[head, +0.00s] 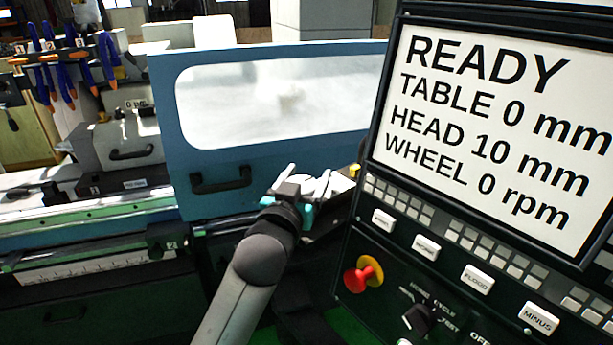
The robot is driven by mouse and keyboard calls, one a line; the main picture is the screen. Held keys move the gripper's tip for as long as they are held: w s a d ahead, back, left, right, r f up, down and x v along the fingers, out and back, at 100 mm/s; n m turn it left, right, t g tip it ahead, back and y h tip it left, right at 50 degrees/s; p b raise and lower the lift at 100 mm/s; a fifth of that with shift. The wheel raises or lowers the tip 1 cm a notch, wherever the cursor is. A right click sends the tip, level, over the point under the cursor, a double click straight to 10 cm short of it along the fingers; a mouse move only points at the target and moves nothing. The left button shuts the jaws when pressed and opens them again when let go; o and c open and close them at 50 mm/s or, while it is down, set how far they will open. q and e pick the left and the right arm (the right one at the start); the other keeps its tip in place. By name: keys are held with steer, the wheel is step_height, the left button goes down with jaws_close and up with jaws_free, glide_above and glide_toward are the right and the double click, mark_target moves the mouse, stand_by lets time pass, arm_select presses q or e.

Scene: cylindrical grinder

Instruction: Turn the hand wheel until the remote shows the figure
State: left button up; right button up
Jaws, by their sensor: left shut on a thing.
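My left gripper (304,184) is in front of the blue machine door's lower right corner, just left of the control panel. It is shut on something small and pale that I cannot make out. I cannot clearly pick out a hand wheel; a dark round knob (163,238) sits on the machine front at the left. I cannot make out a separate remote. The panel screen (492,125) reads READY, TABLE 0 mm, HEAD 10 mm, WHEEL 0 rpm. My right gripper is out of view.
The blue door (235,165) with a window and black handle stands behind my left arm. The black control panel (350,250) fills the right side, with white buttons and a red stop button (361,277) on yellow.

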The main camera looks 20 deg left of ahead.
mark_target(317, 183)
arm_select(q)
steer(key=shift+h, duration=0.3)
